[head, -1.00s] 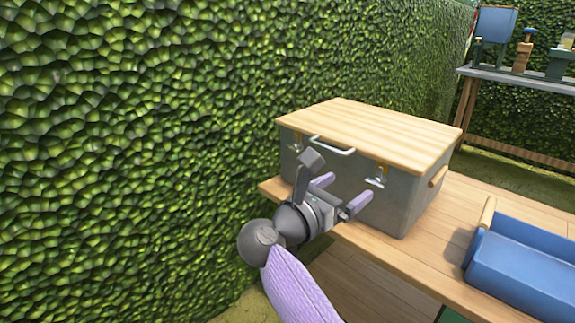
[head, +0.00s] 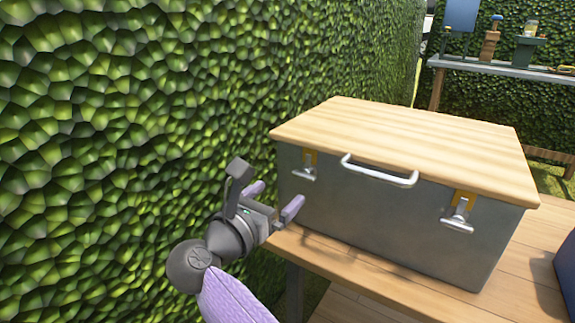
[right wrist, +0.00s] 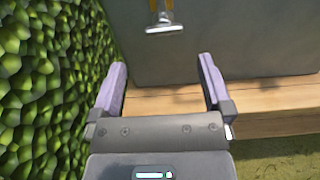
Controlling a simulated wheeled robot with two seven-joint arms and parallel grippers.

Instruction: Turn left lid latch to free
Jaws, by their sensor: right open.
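A grey box (head: 380,210) with a pale wooden lid (head: 410,140) stands on a wooden table. The left lid latch (head: 306,168), metal on a yellow-orange plate, is on its front near the left corner. It also shows at the top of the right wrist view (right wrist: 164,24), with its tab pointing down. The right lid latch (head: 459,212) is farther right on the same face. My right gripper (head: 273,199) is open and empty, below and to the left of the left latch and apart from it. In the wrist view the latch lies beyond and above the gap between the fingers. My left gripper is not in view.
A metal handle (head: 380,172) sticks out between the latches. A green hedge (head: 130,110) stands close on the left. The wooden tabletop (head: 350,266) runs under the box. A blue tray (head: 568,270) is at the right edge. A bench (head: 500,69) with pots stands behind.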

